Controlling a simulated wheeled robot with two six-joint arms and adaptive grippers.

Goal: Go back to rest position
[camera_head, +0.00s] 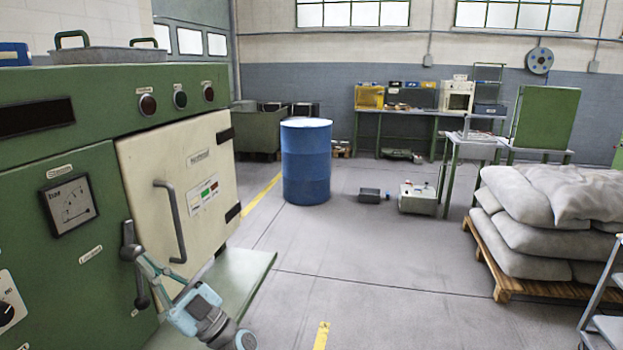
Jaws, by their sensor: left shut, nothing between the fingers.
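My light-blue left wrist shows below and to the right of the gripper. The extruder's cream door (190,190) looks closed, with a long grey handle (172,222). My right gripper is out of view.
A green ledge (245,272) juts out below the door, close to my left wrist. A blue barrel (306,165) stands on the floor ahead. Grey sacks (545,220) lie on a wooden pallet (510,286) at the right.

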